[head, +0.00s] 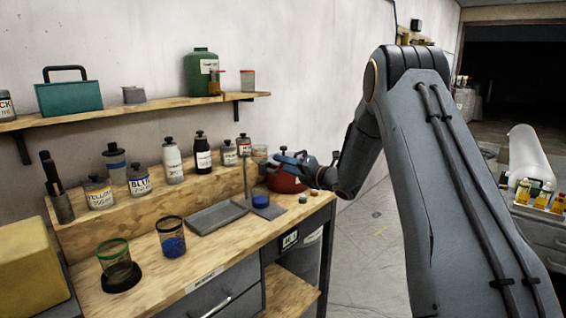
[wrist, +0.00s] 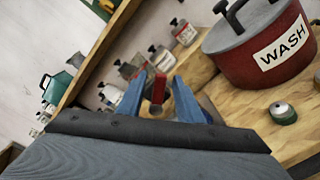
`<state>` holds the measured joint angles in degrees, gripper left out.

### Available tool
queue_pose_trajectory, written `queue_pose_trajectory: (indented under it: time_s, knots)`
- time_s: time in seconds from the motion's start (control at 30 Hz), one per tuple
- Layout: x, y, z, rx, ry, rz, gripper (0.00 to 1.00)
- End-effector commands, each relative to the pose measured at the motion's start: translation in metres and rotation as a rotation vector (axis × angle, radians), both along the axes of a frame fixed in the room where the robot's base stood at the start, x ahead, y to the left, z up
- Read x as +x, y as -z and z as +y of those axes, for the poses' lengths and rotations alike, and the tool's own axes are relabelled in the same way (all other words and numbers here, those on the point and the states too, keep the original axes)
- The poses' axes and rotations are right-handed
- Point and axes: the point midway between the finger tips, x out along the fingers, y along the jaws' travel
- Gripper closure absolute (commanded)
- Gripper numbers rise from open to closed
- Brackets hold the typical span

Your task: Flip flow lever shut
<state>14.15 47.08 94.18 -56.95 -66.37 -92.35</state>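My gripper (head: 290,158) is over the back right of the bench in the head view, in front of and above the red pot. In the wrist view, its two blue fingers (wrist: 158,80) stand apart. A small red part (wrist: 150,82) with a grey rounded end shows between or just beyond the fingertips. It may be the flow lever, but I cannot tell for sure, nor whether a finger touches it. In the head view, a thin post stand (head: 248,185) with a clear cup (head: 260,153) stands left of my gripper. No lever can be made out there.
The red WASH pot (wrist: 262,45) is close on the right, with a small capped jar (wrist: 283,113) before it. Several bottles (head: 203,155) line the raised step. A grey tray (head: 215,217) and a cup of blue (head: 171,240) stand on the bench (head: 205,250).

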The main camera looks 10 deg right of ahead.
Motion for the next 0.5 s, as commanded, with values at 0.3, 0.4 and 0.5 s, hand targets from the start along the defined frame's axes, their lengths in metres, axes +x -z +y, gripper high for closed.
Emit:
queue_pose_trajectory:
  time_s: [0.3,0.4,0.5]
  knots:
    - [0.0063,0.0,0.0051,0.001,0.0,0.001,0.67]
    - [0.0063,0.0,0.005,0.001,0.0,0.001,0.72]
    - [0.0062,0.0,0.0049,0.001,0.0,0.001,0.89]
